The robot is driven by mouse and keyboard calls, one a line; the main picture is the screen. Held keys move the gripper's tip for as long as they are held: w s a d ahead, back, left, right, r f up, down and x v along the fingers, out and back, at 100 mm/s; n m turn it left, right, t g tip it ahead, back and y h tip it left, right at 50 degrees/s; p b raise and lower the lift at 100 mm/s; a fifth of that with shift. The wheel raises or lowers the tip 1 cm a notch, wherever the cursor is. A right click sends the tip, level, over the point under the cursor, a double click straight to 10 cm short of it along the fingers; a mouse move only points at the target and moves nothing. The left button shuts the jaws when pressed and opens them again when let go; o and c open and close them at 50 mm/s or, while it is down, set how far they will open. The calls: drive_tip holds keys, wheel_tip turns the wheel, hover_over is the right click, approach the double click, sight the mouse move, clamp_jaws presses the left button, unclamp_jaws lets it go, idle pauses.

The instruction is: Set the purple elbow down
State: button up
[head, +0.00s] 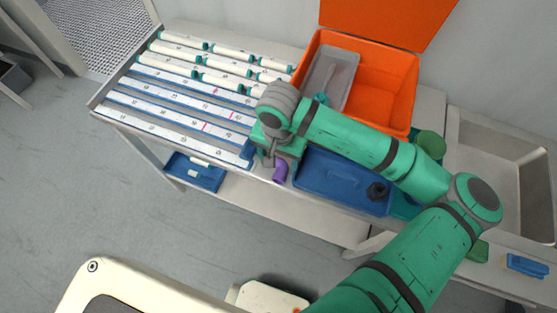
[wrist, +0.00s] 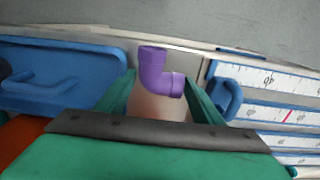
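The purple elbow (head: 280,172) is a short bent pipe at the bench's front edge, just below my gripper (head: 277,158) in the head view. In the wrist view the elbow (wrist: 158,72) sits between the two green fingertips of my gripper (wrist: 161,80), one opening facing up the picture and the other facing right. The fingers look closed against its two sides. I cannot tell whether the elbow touches the bench surface.
A blue tray (head: 340,181) with a dark fitting (head: 377,191) lies right of my gripper. An orange crate (head: 398,88) holding a grey tray (head: 322,76) stands behind. A blue bin (head: 195,176) is on the lower shelf.

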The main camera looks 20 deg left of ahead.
sight(278, 161)
wheel_tip(278, 161, up, 12)
drive_tip(key=shift+r, duration=0.15)
idle(0.5)
idle(0.5)
